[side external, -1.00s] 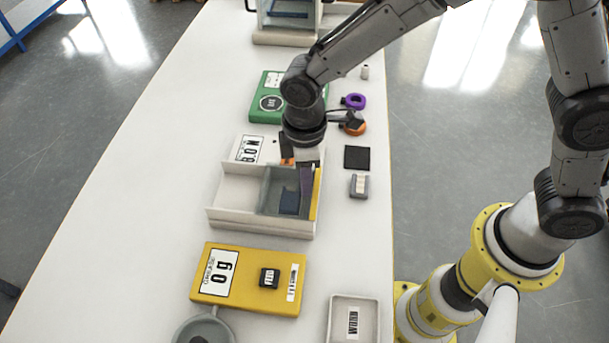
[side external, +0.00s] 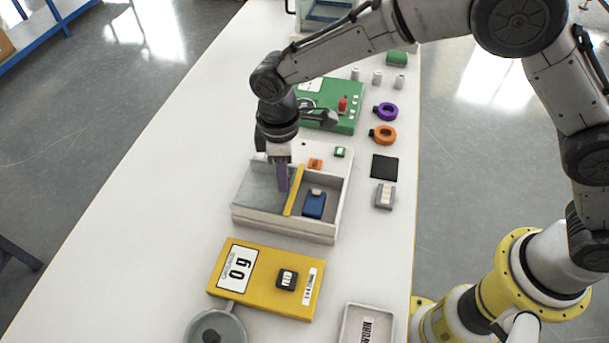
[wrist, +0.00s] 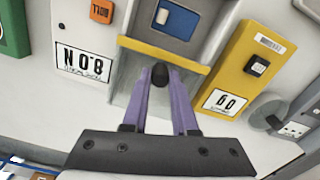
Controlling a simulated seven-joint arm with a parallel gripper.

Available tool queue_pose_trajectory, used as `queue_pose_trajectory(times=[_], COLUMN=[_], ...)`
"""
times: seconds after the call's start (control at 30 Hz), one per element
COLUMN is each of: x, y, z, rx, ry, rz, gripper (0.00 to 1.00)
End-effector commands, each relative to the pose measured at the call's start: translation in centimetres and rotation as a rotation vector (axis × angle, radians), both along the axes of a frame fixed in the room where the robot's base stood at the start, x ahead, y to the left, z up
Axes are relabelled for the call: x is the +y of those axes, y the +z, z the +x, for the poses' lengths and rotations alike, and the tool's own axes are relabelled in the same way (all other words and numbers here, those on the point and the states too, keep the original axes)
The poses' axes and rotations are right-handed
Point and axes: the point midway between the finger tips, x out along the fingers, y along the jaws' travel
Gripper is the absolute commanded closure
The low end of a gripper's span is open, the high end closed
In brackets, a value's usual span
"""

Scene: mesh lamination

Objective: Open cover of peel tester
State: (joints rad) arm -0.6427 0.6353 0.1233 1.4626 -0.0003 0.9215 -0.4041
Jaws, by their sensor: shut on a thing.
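The peel tester (side external: 290,227) is a white open-topped box in the middle of the table, with an "8.0 N" label that shows in the wrist view (wrist: 83,62). Its grey see-through cover (side external: 250,195), with a yellow strip along one edge (side external: 295,190), lies over the left part of the box. The right part is uncovered and shows a blue block (side external: 314,204), also visible in the wrist view (wrist: 173,20). My gripper (side external: 284,186) is above the cover beside the yellow strip. In the wrist view its purple fingers are shut on the cover's dark knob (wrist: 160,77).
A yellow scale (side external: 266,279) reading 0 g stands in front, with a round grey pan (side external: 212,328) and a light tray (side external: 366,325) nearby. A green device (side external: 340,117) is behind. Purple (side external: 386,111) and orange (side external: 384,135) rings and a black square (side external: 384,166) lie to the right.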

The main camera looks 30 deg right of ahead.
Motion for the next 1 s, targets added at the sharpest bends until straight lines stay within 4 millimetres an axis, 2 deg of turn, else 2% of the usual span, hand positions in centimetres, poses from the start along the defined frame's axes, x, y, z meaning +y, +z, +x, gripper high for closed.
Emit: queue_pose_trajectory(times=[0.1, 0.43, 0.47, 0.6, 0.87, 1.0], x=[0.62, 0.7, 0.69, 0.66, 0.6, 0.62], y=[0.14, 0.17, 0.17, 0.13, 0.06, 0.75], z=[0.59, 0.67, 0.68, 0.64, 0.6, 0.62], rx=[-0.004, -0.005, -0.005, -0.003, -0.001, -0.002], ry=[-0.001, -0.001, -0.001, -0.001, -0.001, 0.0], rz=[0.003, 0.004, 0.004, 0.004, 0.002, 0.002], gripper=[1.0, 1.0, 0.68, 0.44, 0.44, 0.44])
